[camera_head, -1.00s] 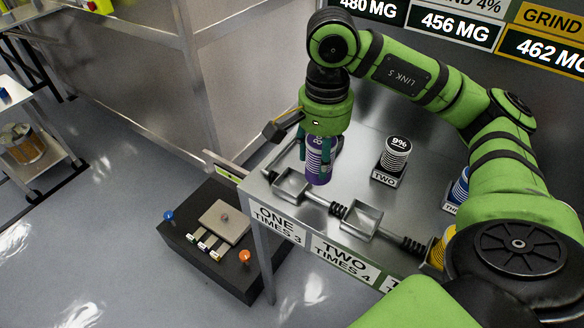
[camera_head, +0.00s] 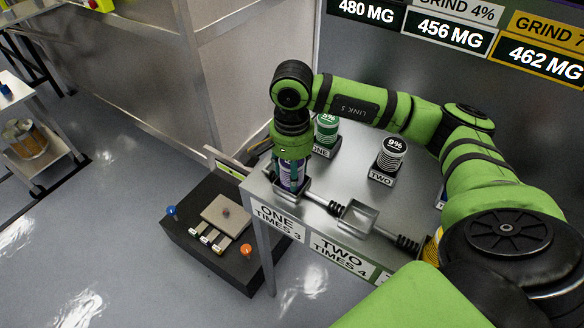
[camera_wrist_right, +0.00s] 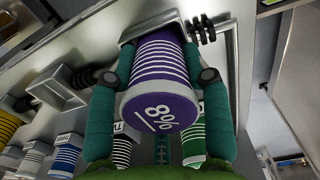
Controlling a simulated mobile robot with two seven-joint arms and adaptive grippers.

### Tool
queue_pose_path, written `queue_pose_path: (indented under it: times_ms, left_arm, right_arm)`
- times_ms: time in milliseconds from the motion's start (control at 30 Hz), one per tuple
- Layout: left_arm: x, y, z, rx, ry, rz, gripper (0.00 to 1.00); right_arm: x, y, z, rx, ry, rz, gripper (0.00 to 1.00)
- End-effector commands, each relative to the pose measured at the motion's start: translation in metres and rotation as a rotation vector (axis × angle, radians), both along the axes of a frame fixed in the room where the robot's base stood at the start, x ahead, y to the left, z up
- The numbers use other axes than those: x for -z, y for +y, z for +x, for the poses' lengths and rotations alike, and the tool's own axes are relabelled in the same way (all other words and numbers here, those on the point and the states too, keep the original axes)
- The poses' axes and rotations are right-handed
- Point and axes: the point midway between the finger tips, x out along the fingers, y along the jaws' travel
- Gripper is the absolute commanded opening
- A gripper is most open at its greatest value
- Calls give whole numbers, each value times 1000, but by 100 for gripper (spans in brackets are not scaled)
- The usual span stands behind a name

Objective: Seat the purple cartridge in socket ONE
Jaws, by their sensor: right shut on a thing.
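The purple cartridge (camera_head: 291,177), marked 8% on its end in the right wrist view (camera_wrist_right: 158,85), is held between the two teal fingers of my right gripper (camera_head: 290,172). It is upright over socket ONE (camera_head: 305,187), above the label ONE TIMES 3 (camera_head: 277,220). Its lower end is at the socket's square metal rim; I cannot tell how deep it sits. In the right wrist view my right gripper (camera_wrist_right: 158,75) has a finger on each side of the cartridge, and part of the rim shows behind its far end. My left gripper is not in view.
Socket TWO (camera_head: 357,214) is empty to the right, joined by a black spring. A dark block with coloured knobs (camera_head: 210,235) is below left.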

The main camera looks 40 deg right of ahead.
Motion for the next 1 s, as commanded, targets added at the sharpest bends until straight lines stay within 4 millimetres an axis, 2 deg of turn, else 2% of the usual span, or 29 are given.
queue_pose_path:
  times_ms: [100, 133, 167, 200, 600, 667, 767, 1000]
  left_arm:
    - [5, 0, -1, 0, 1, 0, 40]
    - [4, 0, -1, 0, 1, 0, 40]
    - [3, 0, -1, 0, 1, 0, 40]
    - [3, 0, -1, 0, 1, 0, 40]
    - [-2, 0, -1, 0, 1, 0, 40]
    - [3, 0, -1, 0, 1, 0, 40]
    - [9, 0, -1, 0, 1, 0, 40]
    - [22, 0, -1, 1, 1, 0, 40]
  right_arm:
    - [4, 0, 0, 0, -2, 0, 5]
    - [3, 0, 0, 0, 0, 0, 57]
    - [2, 0, 0, 0, 0, 0, 69]
    - [2, 0, 0, 1, 0, 0, 73]
    - [-3, 0, 0, 1, 0, 0, 73]
    - [-6, 0, 1, 1, -4, 0, 73]
    - [-23, 0, 2, 2, -9, 1, 73]
    - [-78, 0, 2, 0, -9, 1, 73]
